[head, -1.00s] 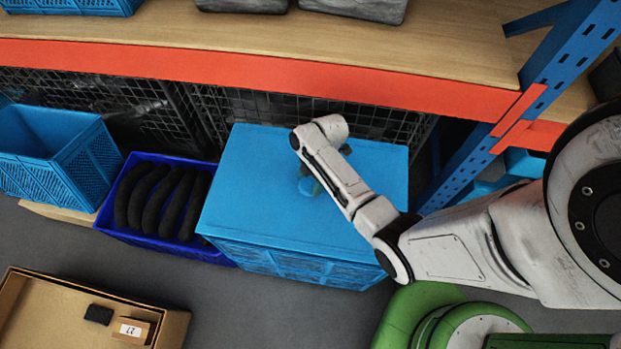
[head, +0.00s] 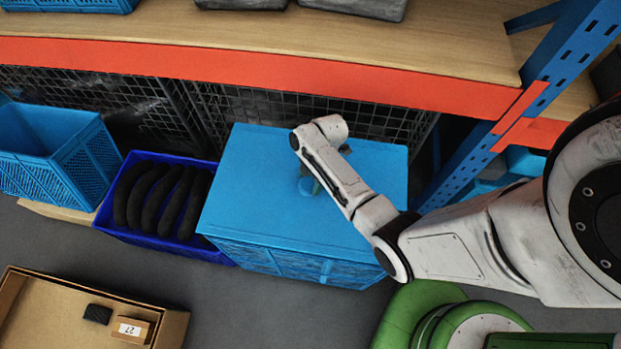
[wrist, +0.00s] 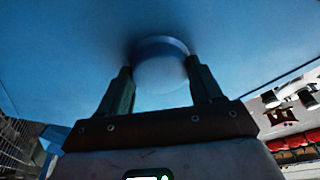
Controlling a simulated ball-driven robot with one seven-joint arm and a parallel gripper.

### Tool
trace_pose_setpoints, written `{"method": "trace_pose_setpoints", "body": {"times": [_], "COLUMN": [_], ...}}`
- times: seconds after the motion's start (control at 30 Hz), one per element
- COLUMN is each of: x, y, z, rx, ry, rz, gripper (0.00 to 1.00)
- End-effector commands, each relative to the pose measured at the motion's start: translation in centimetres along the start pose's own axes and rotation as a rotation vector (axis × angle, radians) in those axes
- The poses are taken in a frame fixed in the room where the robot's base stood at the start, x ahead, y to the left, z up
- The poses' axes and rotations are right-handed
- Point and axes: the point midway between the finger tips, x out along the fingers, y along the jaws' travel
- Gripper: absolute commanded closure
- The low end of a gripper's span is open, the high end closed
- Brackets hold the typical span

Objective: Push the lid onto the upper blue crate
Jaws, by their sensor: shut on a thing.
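The blue lid (head: 270,165) lies flat over the top of the upper blue crate (head: 290,262), covering its opening. I cannot tell whether its edges are fully seated. A round blue knob (head: 306,187) stands near the middle of the lid, and it also shows in the wrist view (wrist: 160,65). My gripper (head: 312,186) is at the knob, partly hidden by my arm in the head view. In the wrist view my gripper (wrist: 162,82) has one finger on each side of the knob and is shut on it. The lid's surface (wrist: 70,60) fills most of that view.
A dark blue crate (head: 170,238) with several black curved pieces stands left of the crate. An open light blue crate (head: 60,160) is further left. The orange shelf beam (head: 250,78) runs behind, and a blue rack post (head: 560,70) stands right. A cardboard box (head: 50,310) is front left.

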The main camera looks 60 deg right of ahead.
Motion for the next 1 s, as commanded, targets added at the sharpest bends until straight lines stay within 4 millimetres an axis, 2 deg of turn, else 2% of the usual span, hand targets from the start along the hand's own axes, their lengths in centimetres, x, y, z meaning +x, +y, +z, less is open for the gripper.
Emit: {"method": "trace_pose_setpoints", "body": {"times": [1.0], "x": [0.63], "y": [0.1], "z": [0.23], "rx": [0.0], "ry": [0.0], "rz": [0.002], "gripper": [0.94]}}
